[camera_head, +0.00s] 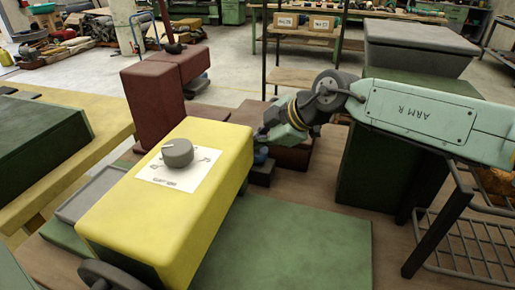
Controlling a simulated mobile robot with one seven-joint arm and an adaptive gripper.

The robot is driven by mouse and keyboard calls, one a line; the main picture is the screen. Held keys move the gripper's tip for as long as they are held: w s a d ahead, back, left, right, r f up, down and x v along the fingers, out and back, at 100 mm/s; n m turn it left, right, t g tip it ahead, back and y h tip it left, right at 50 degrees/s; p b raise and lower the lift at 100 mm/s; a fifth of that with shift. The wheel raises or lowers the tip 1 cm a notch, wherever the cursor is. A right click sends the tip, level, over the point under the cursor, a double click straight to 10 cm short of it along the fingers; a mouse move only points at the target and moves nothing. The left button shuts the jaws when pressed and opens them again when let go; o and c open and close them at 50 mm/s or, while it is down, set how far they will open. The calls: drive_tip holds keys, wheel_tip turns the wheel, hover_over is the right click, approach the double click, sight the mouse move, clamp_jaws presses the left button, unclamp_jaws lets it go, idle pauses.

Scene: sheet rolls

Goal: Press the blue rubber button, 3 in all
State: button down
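A small blue part (261,155), which may be the blue rubber button, shows just beyond the right edge of the yellow housing (210,225). It sits above a dark block (262,173). My arm reaches in from the right, and my gripper (262,138) is right above the blue part, close to the yellow edge. I cannot tell whether they touch. The fingers are small, dark and partly hidden by the yellow housing, so their opening does not show.
A grey knob (177,152) stands on a white label on the yellow housing. Maroon boxes (152,105) stand behind it at the left. A green plate (300,245) lies clear at the front. A dark green cabinet (375,175) and a wire rack (475,235) are at the right.

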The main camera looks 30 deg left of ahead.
sight(256, 151)
drive_tip(key=shift+f+b, duration=0.4)
drive_tip(key=shift+f, duration=0.15)
drive_tip(key=shift+r, duration=0.2)
idle(0.4)
drive_tip(key=shift+r+p, duration=0.85)
drive_tip(key=shift+r, duration=0.35)
wheel_tip(256, 151, up, 5)
drive_tip(key=p, duration=0.3)
drive_tip(key=shift+a+r, duration=0.1)
idle(2.0)
